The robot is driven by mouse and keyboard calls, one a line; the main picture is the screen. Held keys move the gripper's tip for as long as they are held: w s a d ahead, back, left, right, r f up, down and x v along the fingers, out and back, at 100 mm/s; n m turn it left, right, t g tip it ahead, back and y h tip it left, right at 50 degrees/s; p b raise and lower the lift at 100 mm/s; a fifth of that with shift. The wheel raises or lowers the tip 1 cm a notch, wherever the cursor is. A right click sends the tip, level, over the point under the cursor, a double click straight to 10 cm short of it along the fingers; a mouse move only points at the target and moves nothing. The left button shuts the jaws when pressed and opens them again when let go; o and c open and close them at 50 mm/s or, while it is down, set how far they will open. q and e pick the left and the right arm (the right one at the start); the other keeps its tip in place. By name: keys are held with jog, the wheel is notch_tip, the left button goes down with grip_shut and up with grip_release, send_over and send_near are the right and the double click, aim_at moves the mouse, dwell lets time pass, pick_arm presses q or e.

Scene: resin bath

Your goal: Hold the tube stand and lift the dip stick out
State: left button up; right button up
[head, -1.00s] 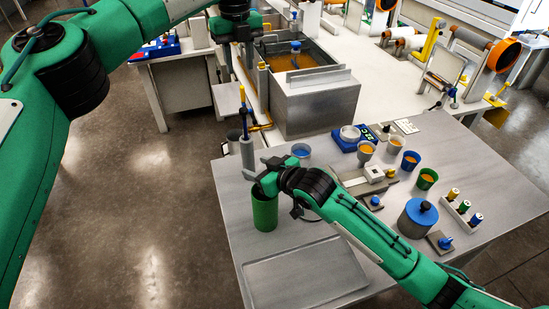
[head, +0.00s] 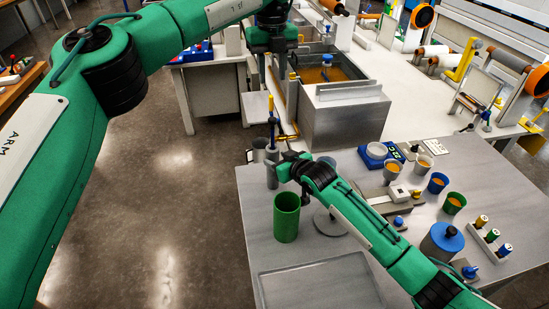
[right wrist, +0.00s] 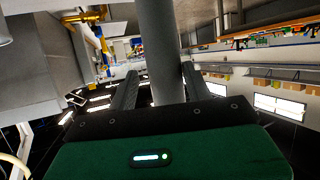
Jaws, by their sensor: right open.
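The tube stand (head: 272,178) is a grey upright tube at the table's left edge. The dip stick (head: 271,128), blue with a yellow top, stands upright out of it; its lower part is hidden. My right gripper (head: 284,164) is at the tube's right side. In the right wrist view my right gripper (right wrist: 160,80) is open, with a finger on each side of the grey tube stand (right wrist: 160,40). The right finger looks close to the tube; contact is unclear. My left gripper (head: 277,68) is above and behind, by the tank; its fingers are too dark to read.
A green cup (head: 286,222) stands just in front of the tube stand. A grey tank (head: 345,120) with orange resin is behind. A flat tray (head: 320,285) lies in front.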

jog(key=shift+x, duration=1.3)
